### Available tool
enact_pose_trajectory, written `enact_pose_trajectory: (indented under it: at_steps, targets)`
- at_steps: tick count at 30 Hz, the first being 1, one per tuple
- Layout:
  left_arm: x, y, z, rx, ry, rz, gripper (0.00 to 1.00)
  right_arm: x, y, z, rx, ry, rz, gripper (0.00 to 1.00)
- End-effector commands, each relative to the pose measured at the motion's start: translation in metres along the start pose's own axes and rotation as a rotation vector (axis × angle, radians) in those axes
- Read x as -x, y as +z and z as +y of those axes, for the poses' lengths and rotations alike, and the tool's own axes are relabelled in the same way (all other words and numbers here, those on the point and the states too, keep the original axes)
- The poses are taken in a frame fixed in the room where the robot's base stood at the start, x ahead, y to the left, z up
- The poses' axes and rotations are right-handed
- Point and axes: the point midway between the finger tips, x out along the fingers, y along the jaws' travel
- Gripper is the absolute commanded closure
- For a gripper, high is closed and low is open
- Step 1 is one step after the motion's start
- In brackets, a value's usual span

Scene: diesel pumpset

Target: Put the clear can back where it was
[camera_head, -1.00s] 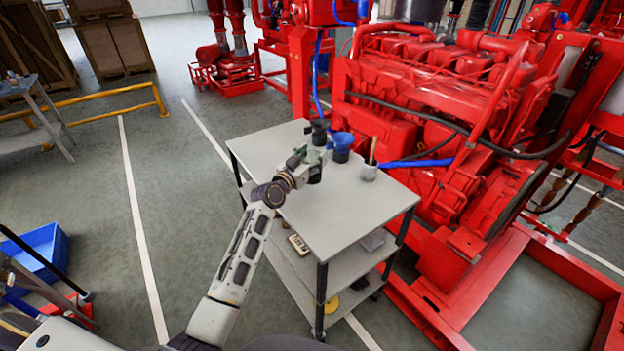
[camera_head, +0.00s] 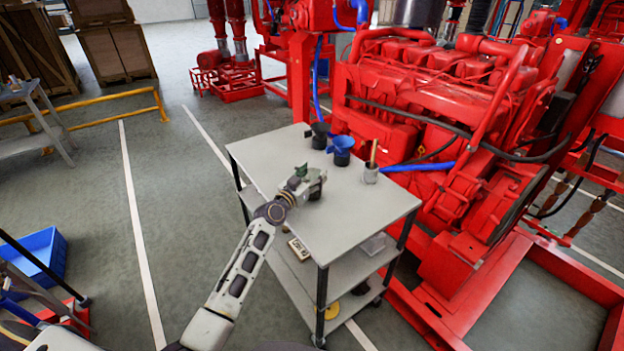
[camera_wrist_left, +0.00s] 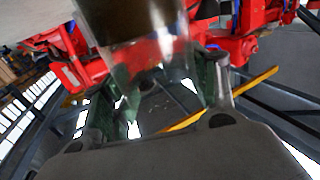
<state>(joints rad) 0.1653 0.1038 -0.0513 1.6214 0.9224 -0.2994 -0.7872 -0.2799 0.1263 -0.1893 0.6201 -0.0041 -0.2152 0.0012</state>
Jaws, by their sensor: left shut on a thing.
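The clear can (camera_wrist_left: 150,58) is see-through and sits between the fingers of my left gripper (camera_wrist_left: 165,98) in the left wrist view. The gripper is shut on it, and the can looks tilted there. In the head view my left gripper (camera_head: 317,178) is over the top of the grey cart (camera_head: 330,225). The can cannot be made out there. I cannot tell whether it touches the cart top. My right gripper is not in view.
Behind the gripper on the cart stand a dark can (camera_head: 319,138), a blue funnel-like vessel (camera_head: 341,147) and a grey cup (camera_head: 371,175) with a stick. The cart top's front right part is clear. A red engine (camera_head: 430,100) stands close behind.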

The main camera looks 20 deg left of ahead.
Motion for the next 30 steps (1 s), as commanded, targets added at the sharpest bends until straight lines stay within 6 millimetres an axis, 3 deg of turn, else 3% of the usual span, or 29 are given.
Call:
enact_pose_trajectory:
  at_steps: [4,19,20,24,30]
  targets:
    - [0.0001,0.0105,-0.0004,0.001,-0.001,0.0,0.94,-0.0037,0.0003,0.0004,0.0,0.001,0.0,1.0]
    - [0.0001,0.013,-0.0006,0.001,-0.001,0.001,0.94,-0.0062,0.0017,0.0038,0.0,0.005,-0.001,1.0]
    - [0.0002,0.0137,-0.0004,0.001,-0.001,-0.001,0.39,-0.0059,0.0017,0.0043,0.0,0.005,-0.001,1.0]
    - [0.0002,0.0134,-0.0004,0.001,-0.001,-0.001,0.21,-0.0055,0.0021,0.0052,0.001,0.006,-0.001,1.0]
    - [0.0002,0.0133,-0.0004,0.001,-0.001,-0.001,0.2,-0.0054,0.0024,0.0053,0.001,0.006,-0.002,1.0]
